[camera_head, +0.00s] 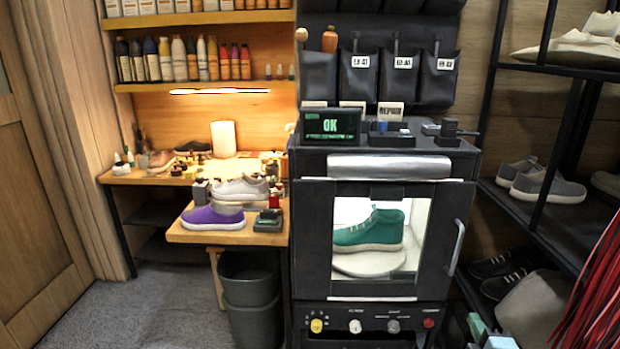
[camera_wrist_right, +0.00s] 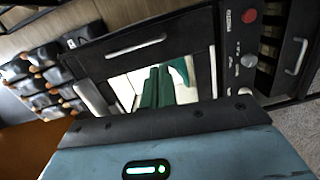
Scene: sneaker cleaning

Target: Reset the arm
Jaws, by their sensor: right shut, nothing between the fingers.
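My right gripper (camera_wrist_right: 158,76) shows in the right wrist view, beyond its blue-grey housing with a small lit strip. Its two dark green fingers are together, with nothing between them. They appear in front of the window of the black cleaning cabinet (camera_head: 465,190), apart from it as far as I can tell. My left gripper is not in view. The cabinet door is closed, and a green high-top sneaker (camera_head: 368,231) stands on a round plate behind its window. A small display (camera_head: 332,124) on top reads OK.
A purple shoe (camera_head: 213,219) and a pale shoe (camera_head: 241,188) rest on the wooden bench at left. Dark bins (camera_head: 250,290) stand below. A shoe rack (camera_head: 545,235) and red strands (camera_head: 598,285) crowd the right side. Grey floor is open at lower left.

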